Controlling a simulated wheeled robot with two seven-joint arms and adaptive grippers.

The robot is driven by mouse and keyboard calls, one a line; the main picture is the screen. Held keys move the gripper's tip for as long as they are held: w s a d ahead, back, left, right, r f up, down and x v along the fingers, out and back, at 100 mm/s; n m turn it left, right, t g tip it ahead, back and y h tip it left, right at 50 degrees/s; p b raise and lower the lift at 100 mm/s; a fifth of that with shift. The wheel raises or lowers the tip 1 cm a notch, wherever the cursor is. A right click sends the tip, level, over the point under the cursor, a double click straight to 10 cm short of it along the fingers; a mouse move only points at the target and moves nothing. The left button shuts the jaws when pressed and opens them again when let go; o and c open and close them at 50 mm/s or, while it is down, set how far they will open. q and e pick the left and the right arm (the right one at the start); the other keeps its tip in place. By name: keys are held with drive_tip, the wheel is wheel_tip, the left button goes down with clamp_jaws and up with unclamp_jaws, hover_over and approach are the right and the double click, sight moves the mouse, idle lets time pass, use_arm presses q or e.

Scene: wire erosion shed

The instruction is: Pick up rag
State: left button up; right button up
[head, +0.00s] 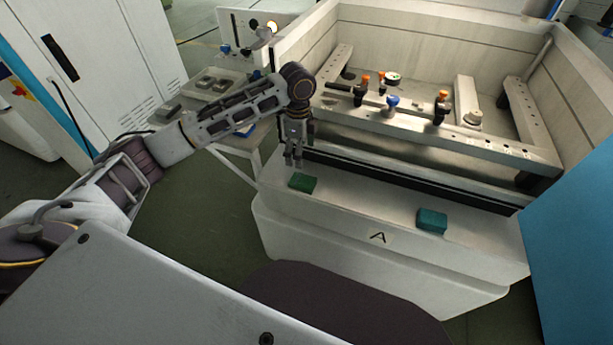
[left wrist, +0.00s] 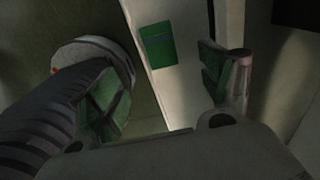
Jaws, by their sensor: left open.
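A flat dark green folded piece (head: 302,182), which looks like a rag, lies on the pale front ledge of the machine, near its left end. A thicker teal piece (head: 432,220) lies further right on the same ledge; I cannot tell for sure which one is the rag. My left gripper (head: 293,160) points down just above and behind the green piece, apart from it, open and empty. In the left wrist view the green piece (left wrist: 158,45) shows beyond the open fingers (left wrist: 160,90). My right gripper is not in view.
The machine tank (head: 440,55) behind the ledge (head: 350,207) holds a clamping frame with orange and blue knobs (head: 392,102). A side table (head: 215,85) with small parts stands at left. A blue panel (head: 575,230) stands at right. The ledge between the two pieces is clear.

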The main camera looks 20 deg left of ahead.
use_arm(q)
drive_tip(key=shift+w+r, duration=0.2)
drive_tip(key=shift+r, duration=0.1)
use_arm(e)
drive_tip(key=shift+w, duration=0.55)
use_arm(q)
drive_tip(key=shift+a, duration=0.1)
hover_over(301, 179)
wheel_tip(301, 179, down, 7)
drive_tip(key=shift+f+b, duration=0.15)
drive_tip(key=shift+b, duration=0.2)
drive_tip(key=shift+f, duration=0.65)
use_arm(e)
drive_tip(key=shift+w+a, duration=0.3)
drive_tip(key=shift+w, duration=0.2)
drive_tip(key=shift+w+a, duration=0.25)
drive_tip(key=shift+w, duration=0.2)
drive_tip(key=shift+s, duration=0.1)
